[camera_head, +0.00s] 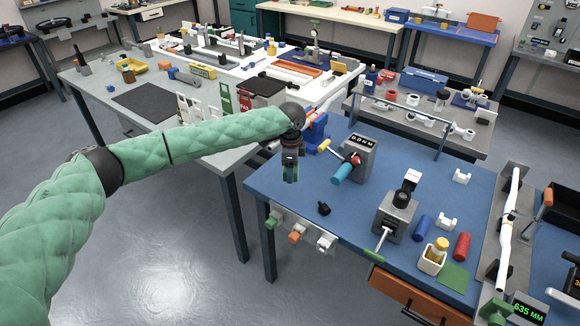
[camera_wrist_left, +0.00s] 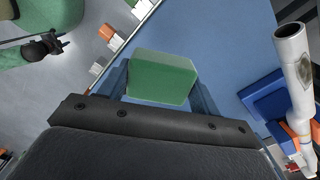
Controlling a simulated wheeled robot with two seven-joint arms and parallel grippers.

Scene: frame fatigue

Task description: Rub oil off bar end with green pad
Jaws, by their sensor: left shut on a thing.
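My left gripper (camera_head: 290,177) is shut on the green pad (camera_wrist_left: 162,78) and holds it above the near left part of the blue table. The pad is a small green block between the fingers in the left wrist view. The bar (camera_wrist_left: 293,62) is a pale hollow tube at the right of that view, with a dark patch near its open end. In the head view the bar (camera_head: 325,103) is partly hidden behind my wrist. Pad and bar are apart. What looks like my right gripper (camera_wrist_left: 42,47) shows small at the left of the wrist view; its fingers are unclear.
A blue holder (camera_head: 316,127) stands by the bar. A grey meter (camera_head: 357,150) and a red and teal tool are right of my gripper. A small black piece (camera_head: 323,209) lies near the front edge. Coloured tools hang there. A grey stand (camera_head: 396,213) is further right.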

